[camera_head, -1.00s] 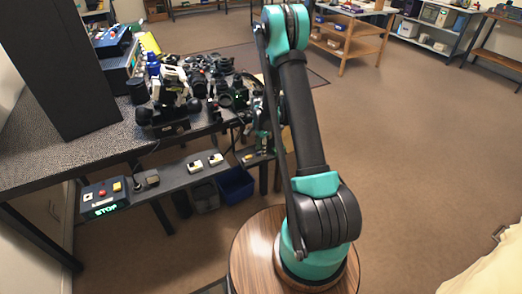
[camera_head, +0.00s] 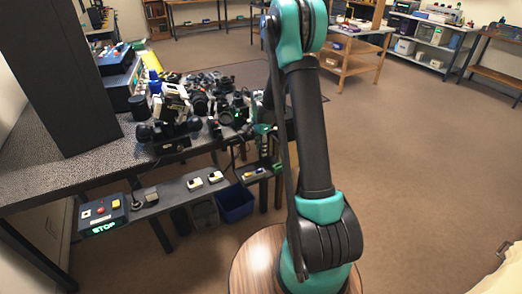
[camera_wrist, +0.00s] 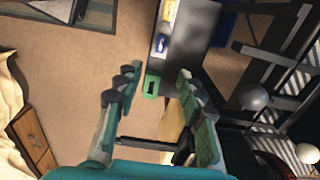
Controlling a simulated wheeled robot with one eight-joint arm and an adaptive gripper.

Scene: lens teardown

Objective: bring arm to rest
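My arm, black and teal, rises in the head view from a round wooden-topped base (camera_head: 258,262). My gripper is mostly hidden behind the arm there, beside the end of the bench. In the wrist view my gripper (camera_wrist: 157,82) is open, its two teal-and-grey fingers spread wide apart. Nothing is held between them. A small green box with a dark opening (camera_wrist: 152,87) shows beyond the fingertips, at the end of a dark shelf.
A dark bench (camera_head: 60,165) at left carries camera gear and a tall black panel (camera_head: 70,80). A low shelf (camera_head: 165,190) bears a lit STOP control box (camera_head: 103,214). A blue bin (camera_head: 236,203) stands underneath. Open brown floor (camera_head: 420,150) lies to the right.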

